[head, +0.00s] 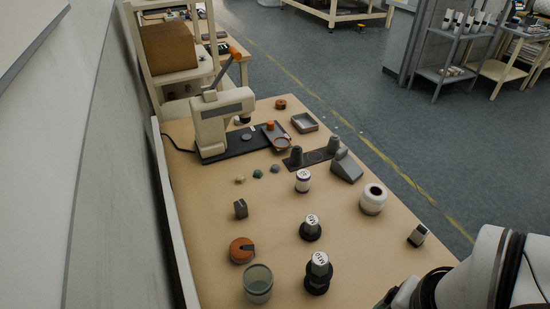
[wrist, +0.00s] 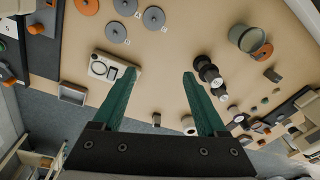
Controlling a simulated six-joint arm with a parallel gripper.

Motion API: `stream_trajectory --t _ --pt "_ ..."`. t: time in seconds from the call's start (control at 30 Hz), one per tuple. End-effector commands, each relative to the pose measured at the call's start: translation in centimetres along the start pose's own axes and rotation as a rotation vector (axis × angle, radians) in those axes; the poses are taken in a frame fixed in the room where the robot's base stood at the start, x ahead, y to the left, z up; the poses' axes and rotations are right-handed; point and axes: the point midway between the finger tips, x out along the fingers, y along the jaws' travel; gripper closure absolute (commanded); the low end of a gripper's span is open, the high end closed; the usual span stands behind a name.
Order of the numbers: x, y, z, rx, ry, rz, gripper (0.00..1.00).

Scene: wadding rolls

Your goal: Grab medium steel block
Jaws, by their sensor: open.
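Two small grey blocks stand on the tan table; I cannot tell for sure which is the medium steel one. One grey block (head: 418,236) is near the table's right edge in the head view; it seems to be the small block (wrist: 157,119) between my fingers' lines in the wrist view. A darker block (head: 241,209) stands at the left; it seems to show at the right of the wrist view (wrist: 272,75). My gripper (wrist: 161,73) has green fingers spread wide, with nothing between them. Its fingers are out of the head view.
A white roll (head: 373,199), an orange disc (head: 242,251) and a clear jar (head: 258,284) are nearby. A beige machine (head: 222,115) stands at the back. Grey lettered discs (wrist: 154,19) lie elsewhere.

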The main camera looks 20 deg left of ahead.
Motion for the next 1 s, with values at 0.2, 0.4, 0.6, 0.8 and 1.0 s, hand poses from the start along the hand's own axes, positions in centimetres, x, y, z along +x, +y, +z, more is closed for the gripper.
stream_trajectory --t 0.2,0.4,0.6,0.8,1.0 --pt "1.2 -3.6 -9.6 -0.218 0.301 0.032 0.25" --pt "1.8 -14.6 -17.2 -0.549 0.635 -0.113 0.25" --pt "2.4 -29.6 -15.3 -0.931 0.843 -0.48 0.25" --pt "8.0 -36.4 -8.6 -1.15 0.85 -0.78 0.25" --pt "18.7 -35.6 -7.8 -1.148 0.863 -0.775 0.25"
